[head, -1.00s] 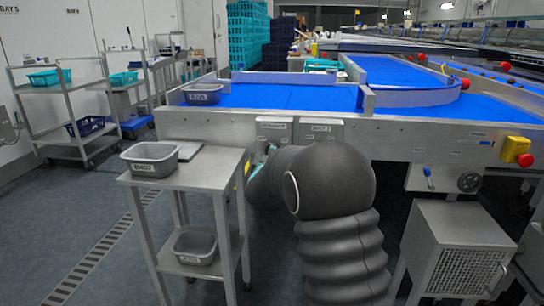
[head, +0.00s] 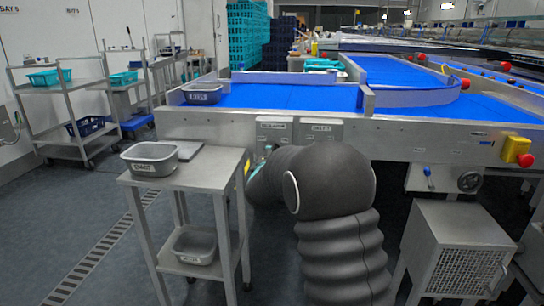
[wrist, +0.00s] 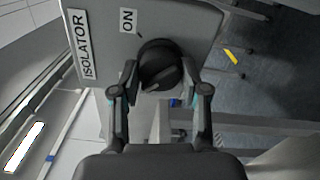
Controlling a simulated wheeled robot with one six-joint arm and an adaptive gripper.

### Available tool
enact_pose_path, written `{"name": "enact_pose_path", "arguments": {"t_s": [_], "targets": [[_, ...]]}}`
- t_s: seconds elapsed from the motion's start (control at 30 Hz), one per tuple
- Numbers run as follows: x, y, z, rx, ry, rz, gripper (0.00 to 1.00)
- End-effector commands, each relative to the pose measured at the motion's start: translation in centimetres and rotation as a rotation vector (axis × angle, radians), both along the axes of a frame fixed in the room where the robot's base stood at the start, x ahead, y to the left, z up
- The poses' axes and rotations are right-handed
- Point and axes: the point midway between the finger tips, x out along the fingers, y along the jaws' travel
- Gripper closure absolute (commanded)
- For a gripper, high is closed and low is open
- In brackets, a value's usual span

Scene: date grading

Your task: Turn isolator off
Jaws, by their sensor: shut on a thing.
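The isolator is a grey box (head: 273,127) on the front face of the steel conveyor frame in the head view. In the wrist view its plate (wrist: 190,22) carries an "ISOLATOR" label (wrist: 83,45) and an "ON" label (wrist: 128,20). Its round black knob (wrist: 160,62) sits below and right of the "ON" label. My gripper (wrist: 161,75) is shut on the knob, with one finger on each side. The knob's grip is partly hidden between the fingers, and I cannot clearly read its setting. In the head view my arm hides most of the gripper.
A second labelled grey box (head: 319,130) is right beside the isolator. A steel trolley (head: 200,168) with grey tubs stands close on the left. A yellow box with a red button (head: 516,150) and a caged steel cabinet (head: 458,245) are on the right.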

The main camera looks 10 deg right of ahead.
Motion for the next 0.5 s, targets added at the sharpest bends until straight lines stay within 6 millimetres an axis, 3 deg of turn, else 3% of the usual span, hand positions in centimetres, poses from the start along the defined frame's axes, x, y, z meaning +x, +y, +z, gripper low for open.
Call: {"name": "enact_pose_path", "arguments": {"t_s": [0.2, 0.23, 0.3, 0.5], "targets": [[0.0, 0.05, -0.07, -0.001, 0.002, 0.002, 0.9], [0.0, 0.05, -0.07, -0.001, 0.002, 0.002, 0.5], [0.0, 0.05, -0.06, -0.001, 0.001, 0.001, 0.33], [0.0, 0.02, -0.05, 0.0, 0.0, 0.001, 0.3]]}}
